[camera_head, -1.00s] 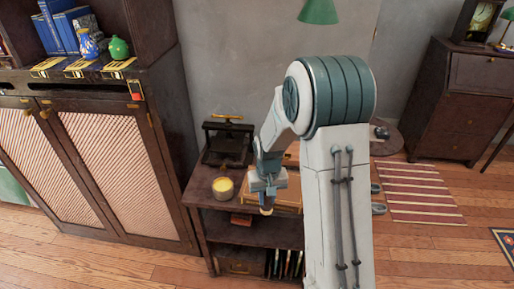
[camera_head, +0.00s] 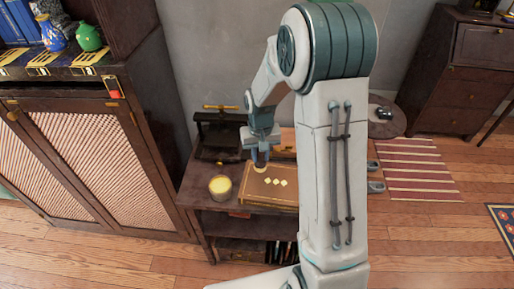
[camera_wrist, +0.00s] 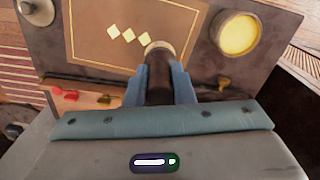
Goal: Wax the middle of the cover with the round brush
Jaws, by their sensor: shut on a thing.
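My gripper (camera_head: 261,152) is shut on the round brush (camera_wrist: 158,78), which points down with a pale round tip. The cover (camera_head: 250,192) is a flat brown panel with a thin gold border and a row of three pale diamonds; it lies on the workbench top. In the wrist view the cover (camera_wrist: 183,22) is under the brush, whose tip is beside the end diamond nearest the yellow pot. In the head view the tip is just left of and behind the diamonds. I cannot tell whether it touches the cover. My arm hides the cover's right part.
An open pot of yellow wax (camera_head: 220,187) stands left of the cover; it also shows in the wrist view (camera_wrist: 237,35). A dark press (camera_head: 220,137) stands at the back of the workbench (camera_head: 197,190). A tall cabinet (camera_head: 75,150) is close on the left.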

